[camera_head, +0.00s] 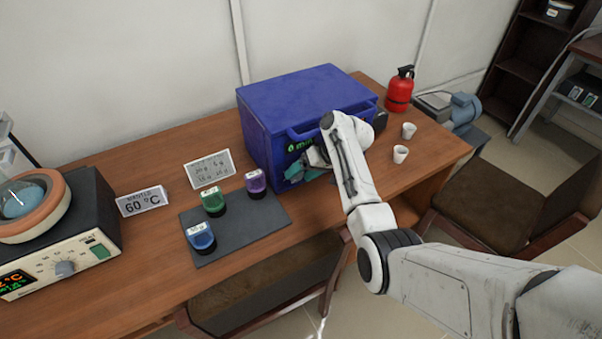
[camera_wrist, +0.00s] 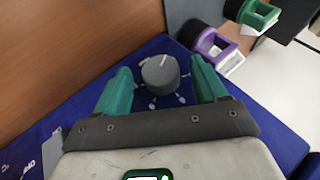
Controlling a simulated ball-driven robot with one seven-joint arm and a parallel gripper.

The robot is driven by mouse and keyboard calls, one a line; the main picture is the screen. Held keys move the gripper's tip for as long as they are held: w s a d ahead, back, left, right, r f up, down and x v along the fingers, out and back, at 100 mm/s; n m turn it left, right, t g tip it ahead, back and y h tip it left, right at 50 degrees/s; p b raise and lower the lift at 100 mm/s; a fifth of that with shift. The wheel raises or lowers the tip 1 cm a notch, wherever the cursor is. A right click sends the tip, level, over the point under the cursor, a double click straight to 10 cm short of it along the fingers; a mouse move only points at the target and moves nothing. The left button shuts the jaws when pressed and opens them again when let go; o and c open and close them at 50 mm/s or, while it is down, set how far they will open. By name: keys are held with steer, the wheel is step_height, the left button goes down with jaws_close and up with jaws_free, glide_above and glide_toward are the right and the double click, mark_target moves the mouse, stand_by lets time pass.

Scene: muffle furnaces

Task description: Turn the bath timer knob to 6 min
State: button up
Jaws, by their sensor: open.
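The blue box-shaped unit (camera_head: 312,100) stands against the wall on the wooden table. Its green display (camera_head: 299,145) seems to read "0 min", partly covered by my arm. In the wrist view a grey round knob (camera_wrist: 161,75) with a pale pointer line sits on the blue front, with small white marks around it. My gripper (camera_wrist: 163,82) has green fingers, open, one on each side of the knob. A gap shows on both sides; I cannot tell the depth. In the head view my gripper (camera_head: 305,171) hides the knob.
A dark mat (camera_head: 238,232) holds blue, green and purple labelled pieces. A heater (camera_head: 88,232) with a "60 °C" sign (camera_head: 142,200) is at left. Chairs stand by the front edge.

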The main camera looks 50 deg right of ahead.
steer(key=shift+w+a+f, duration=0.15)
steer(key=shift+w+f, duration=0.05)
steer(key=shift+f, duration=0.1)
steer(key=shift+c, duration=0.2)
steer(key=c, duration=1)
steer(key=y+b, duration=0.2)
steer(key=t+y+b, duration=0.1)
steer(key=shift+d+f+m+b, duration=0.3)
steer(key=shift+f+m, duration=0.05)
steer(key=shift+m, duration=0.05)
steer(key=t+y+b, duration=0.1)
steer(key=y+b, duration=0.1)
steer(key=b, duration=0.1)
steer(key=shift+s+m, duration=0.1)
steer(key=shift+m, duration=0.3)
steer(key=shift+t, duration=0.3)
steer(key=shift+d, duration=0.1)
